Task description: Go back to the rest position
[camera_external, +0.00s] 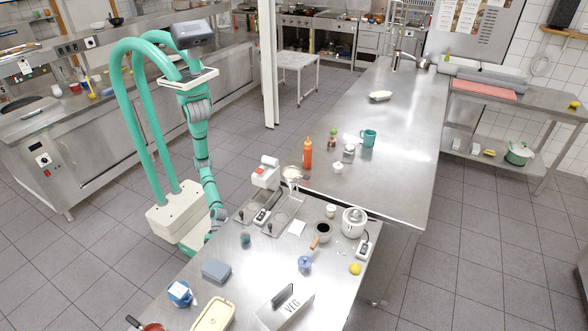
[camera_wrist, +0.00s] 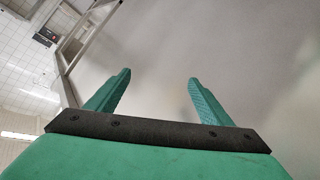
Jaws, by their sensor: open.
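My gripper (camera_wrist: 160,76) is open in the wrist view. Its two teal fingers stand well apart with nothing between them. Behind them is a plain, blurred grey surface, and I cannot tell what it is. In the external view my teal arm hangs down beside the left edge of the front steel table (camera_external: 345,290). The gripper's fingers cannot be made out there, at the low end of the arm.
The front table holds a grey-blue box (camera_external: 216,270), a VEG-labelled holder (camera_external: 288,308), a blue-and-white carton (camera_external: 180,293), a yellow lemon (camera_external: 355,268) and a white cooker (camera_external: 354,222). An orange bottle (camera_external: 307,153) stands on the long counter (camera_external: 405,185). The tiled floor (camera_external: 105,225) left of me is clear.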

